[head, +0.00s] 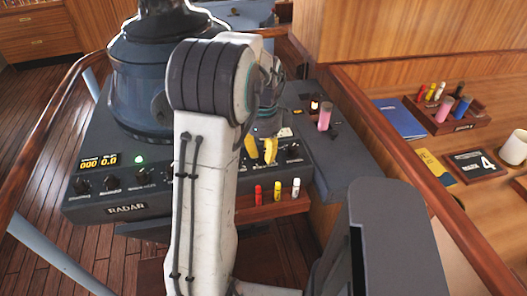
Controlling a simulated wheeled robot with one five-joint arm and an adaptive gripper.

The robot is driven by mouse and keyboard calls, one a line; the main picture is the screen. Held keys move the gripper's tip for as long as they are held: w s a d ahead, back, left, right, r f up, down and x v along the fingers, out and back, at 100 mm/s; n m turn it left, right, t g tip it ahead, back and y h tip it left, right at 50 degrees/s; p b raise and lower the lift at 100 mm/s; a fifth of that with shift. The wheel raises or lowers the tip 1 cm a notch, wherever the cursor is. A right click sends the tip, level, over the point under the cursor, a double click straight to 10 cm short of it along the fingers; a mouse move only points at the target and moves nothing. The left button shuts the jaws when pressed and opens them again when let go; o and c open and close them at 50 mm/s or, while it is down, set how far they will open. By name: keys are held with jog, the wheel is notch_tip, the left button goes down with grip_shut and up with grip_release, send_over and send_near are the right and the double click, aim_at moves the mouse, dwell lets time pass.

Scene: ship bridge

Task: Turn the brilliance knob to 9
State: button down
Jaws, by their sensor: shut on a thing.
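The radar console (180,208) is a dark grey panel with a row of black knobs along its sloped front. On its left are knobs (112,182) below an amber display (98,162) reading 000 and 0.0. My gripper (262,152), with yellow fingers, is at the right part of this row, shut on a knob that its fingers mostly hide. Another black knob (292,150) shows just right of the fingers. The knob labels and the held knob's pointer are too small or hidden to read. My white arm covers the middle of the panel.
A wooden ledge with red (258,194), yellow (277,191) and white (296,189) markers lies below the gripper. A pink cylinder (324,117) stands right of it. A wooden desk with a blue book (399,119) and a white mug (514,147) is at right.

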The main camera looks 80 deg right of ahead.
aim_at(264, 151)
jog(key=shift+f+m, duration=0.1)
jog(key=shift+m, duration=2.2)
jog(key=c, duration=0.9)
grip_release()
jog(key=shift+c, duration=0.2)
notch_tip(264, 151, up, 12)
